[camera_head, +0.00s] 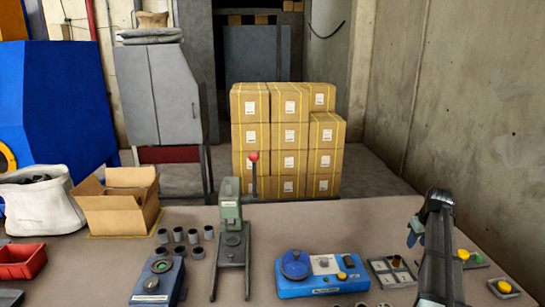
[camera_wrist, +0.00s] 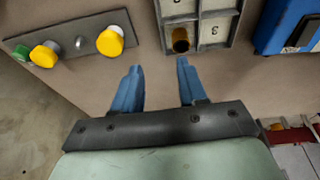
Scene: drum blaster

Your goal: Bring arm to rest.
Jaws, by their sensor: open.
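My gripper (camera_head: 414,233) is at the right of the bench in the head view, above the table and beside a small compartment tray (camera_head: 405,281). In the wrist view its two blue fingers (camera_wrist: 159,70) are spread apart with only bare table between them. The fingertips point toward the tray (camera_wrist: 200,14), where a brown cylinder (camera_wrist: 180,40) stands in one compartment. Nothing is held. My dark forearm hides part of the table behind and below it in the head view.
A panel with yellow knobs and a green one (camera_wrist: 72,36) lies beside the tray. A blue machine (camera_head: 325,281), a green press (camera_head: 231,240), several grey cups (camera_head: 179,234), a red bin (camera_head: 22,262) and an open carton (camera_head: 117,203) stand leftward. The back right tabletop is clear.

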